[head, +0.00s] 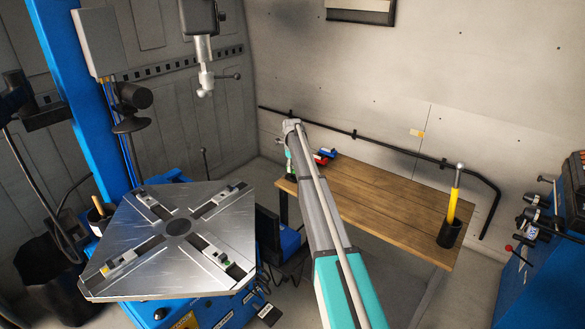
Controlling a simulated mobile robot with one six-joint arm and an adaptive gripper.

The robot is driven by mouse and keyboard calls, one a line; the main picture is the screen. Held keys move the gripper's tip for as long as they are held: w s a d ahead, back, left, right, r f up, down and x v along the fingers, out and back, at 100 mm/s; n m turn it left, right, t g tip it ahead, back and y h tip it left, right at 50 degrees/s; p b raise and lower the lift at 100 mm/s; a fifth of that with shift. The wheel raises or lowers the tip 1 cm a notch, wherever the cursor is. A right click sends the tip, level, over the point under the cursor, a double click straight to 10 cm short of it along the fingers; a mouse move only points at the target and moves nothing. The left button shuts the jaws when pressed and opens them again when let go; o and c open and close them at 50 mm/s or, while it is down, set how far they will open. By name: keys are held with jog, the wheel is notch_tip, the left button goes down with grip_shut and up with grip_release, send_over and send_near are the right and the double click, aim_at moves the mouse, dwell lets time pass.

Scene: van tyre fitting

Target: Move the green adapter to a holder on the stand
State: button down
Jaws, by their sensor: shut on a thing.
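My arm reaches from the bottom of the head view to the far left end of the wooden workbench. My gripper (290,158) is small and partly hidden beside the arm link, over the bench's left corner. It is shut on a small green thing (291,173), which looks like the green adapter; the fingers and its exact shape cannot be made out. A red and blue group of small parts (323,157), apparently at the stand, sits just right of the arm on the bench. The stand's free holders cannot be made out.
The wooden workbench (385,200) has a clear middle. A black cup (450,233) with a yellow-handled tool stands at its right end. The tyre changer's metal turntable (150,225) and blue column (85,90) stand left. A black rail (400,150) runs along the wall.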

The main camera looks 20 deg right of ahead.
jog(key=shift+f+b, duration=1.35)
dwell(1.9)
jog(key=shift+c, duration=1.3)
grip_release()
jog(key=shift+r, duration=0.2)
notch_tip(320, 180, up, 8)
jog(key=p, duration=0.8)
jog(key=shift+r+p, duration=0.15)
jog(key=shift+p, duration=0.15)
jog(key=s+a+n, duration=0.5)
jog(key=a+n, duration=0.1)
jog(key=a, duration=0.1)
jog(key=s+a+n, duration=0.6)
jog(key=a, duration=0.2)
jog(key=s+a+n, duration=0.6)
jog(key=a, duration=0.2)
jog(key=shift+f+b, duration=0.4)
jog(key=shift+s+a+n, duration=0.65)
jog(key=shift+a+n, duration=0.1)
jog(key=shift+n, duration=0.15)
